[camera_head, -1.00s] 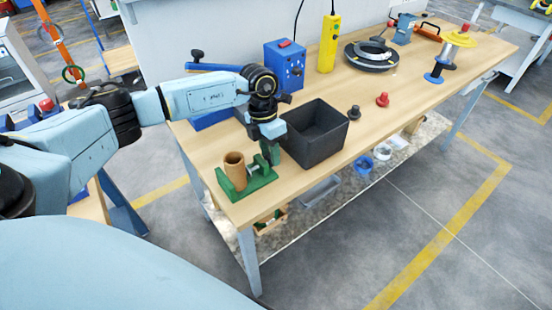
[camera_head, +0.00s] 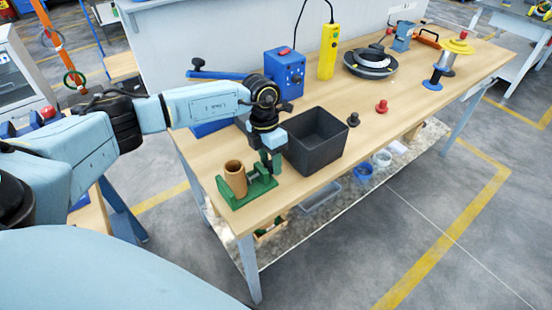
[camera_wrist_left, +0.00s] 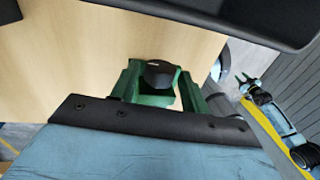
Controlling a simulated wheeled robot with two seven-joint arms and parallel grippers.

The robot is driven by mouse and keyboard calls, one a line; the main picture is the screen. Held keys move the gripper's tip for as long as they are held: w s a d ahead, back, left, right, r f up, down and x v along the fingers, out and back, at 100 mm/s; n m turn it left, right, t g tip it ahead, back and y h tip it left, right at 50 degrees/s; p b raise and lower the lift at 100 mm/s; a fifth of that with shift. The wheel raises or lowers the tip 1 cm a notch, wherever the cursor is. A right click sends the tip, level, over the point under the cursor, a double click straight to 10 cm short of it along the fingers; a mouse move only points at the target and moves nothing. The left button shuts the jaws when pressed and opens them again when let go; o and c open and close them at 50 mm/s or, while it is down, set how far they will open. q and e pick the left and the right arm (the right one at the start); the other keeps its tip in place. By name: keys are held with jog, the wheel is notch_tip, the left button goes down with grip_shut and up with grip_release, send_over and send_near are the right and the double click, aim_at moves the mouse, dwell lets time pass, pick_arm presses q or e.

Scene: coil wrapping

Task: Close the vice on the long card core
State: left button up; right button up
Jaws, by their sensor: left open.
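The green vice (camera_head: 262,190) sits at the near left corner of the workbench. The brown card core (camera_head: 235,178) stands upright in its left part, and its hollow top is visible. My left gripper (camera_head: 271,162) points down at the vice's right end, beside the black bin. In the left wrist view my gripper (camera_wrist_left: 160,88) is open, with its green fingers apart on either side of a dark knob (camera_wrist_left: 159,72). Contact between fingers and knob cannot be told. The vice's screw end is partly hidden by the gripper. My right gripper is not in view.
The black bin (camera_head: 338,154) stands close to the right of my left gripper. A blue box (camera_head: 285,72), a yellow pendant (camera_head: 328,52) and a dark ring (camera_head: 370,70) stand farther back. A red knob (camera_head: 382,106) lies on clear bench top.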

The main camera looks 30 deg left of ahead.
pick_arm(q)
jog(key=shift+s+d+r+t+y+p, duration=0.1)
jog(key=shift+d+r+t+y+p, duration=0.15)
jog(key=shift+y, duration=0.45)
jog(key=shift+a+f, duration=0.1)
jog(key=shift+f, duration=0.1)
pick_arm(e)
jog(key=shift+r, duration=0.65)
pick_arm(q)
jog(key=shift+s+d+t+y+p, duration=0.1)
jog(key=shift+d+t+y+p, duration=0.2)
jog(key=shift+t+y+p, duration=0.35)
jog(key=shift+d+y, duration=0.1)
jog(key=shift+y, duration=1.05)
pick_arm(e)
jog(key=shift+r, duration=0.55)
